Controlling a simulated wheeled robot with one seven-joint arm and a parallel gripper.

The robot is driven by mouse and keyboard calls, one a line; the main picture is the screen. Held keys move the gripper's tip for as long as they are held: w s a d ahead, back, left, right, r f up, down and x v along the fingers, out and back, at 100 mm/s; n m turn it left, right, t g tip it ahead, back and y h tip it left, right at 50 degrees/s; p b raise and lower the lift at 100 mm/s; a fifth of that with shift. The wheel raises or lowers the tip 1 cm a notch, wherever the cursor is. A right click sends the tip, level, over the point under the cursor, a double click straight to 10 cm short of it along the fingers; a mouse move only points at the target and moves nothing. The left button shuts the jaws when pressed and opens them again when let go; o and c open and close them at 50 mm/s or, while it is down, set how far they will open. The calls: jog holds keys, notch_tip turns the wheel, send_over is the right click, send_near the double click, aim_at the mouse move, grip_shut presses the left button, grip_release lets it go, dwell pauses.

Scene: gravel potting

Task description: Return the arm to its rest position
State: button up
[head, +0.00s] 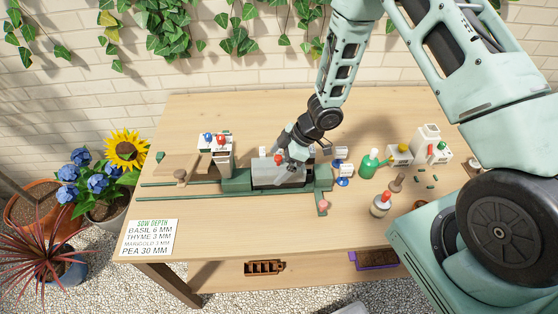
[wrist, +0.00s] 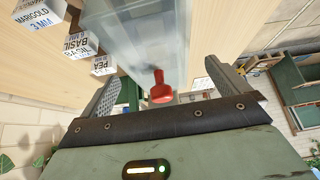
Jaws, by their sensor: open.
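My gripper (head: 294,163) is over the middle of the wooden bench (head: 348,225), low above a grey box-like part (head: 268,177) of a green rail device (head: 237,181). In the wrist view my gripper (wrist: 163,85) shows two grey ridged fingers spread apart. A red knob (wrist: 161,90) shows between them, in front of a clear, pale box (wrist: 140,40). I cannot tell whether the fingers touch the knob; they are not closed on it. My arm reaches down from the upper right, so it is not folded.
White labelled blocks show in the wrist view, among them one marked BASIL (wrist: 78,45). A green bottle (head: 369,163) and a white bottle (head: 380,205) stand right of the device. A sow depth card (head: 150,238) lies at the front left. Potted flowers (head: 105,185) stand left of the bench.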

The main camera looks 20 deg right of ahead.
jog(key=shift+r, duration=0.15)
notch_tip(320, 180, up, 7)
jog(key=p, duration=0.7)
dwell(0.6)
jog(key=shift+w+a, duration=0.1)
jog(key=s+a+r+m+t+h+b, duration=0.1)
jog(key=s+a+r+m+h+b, duration=0.35)
jog(key=r+b, duration=0.45)
jog(key=s+a+r+m+g+b, duration=0.1)
jog(key=s+r+b, duration=0.1)
jog(key=s, duration=0.9)
jog(key=s+r+m+g+h+b, duration=0.1)
jog(key=s+r+b, duration=0.1)
jog(key=s, duration=0.9)
jog(key=shift+s+a+r+g, duration=0.2)
jog(key=shift+a+r+g, duration=0.2)
jog(key=shift+r, duration=0.15)
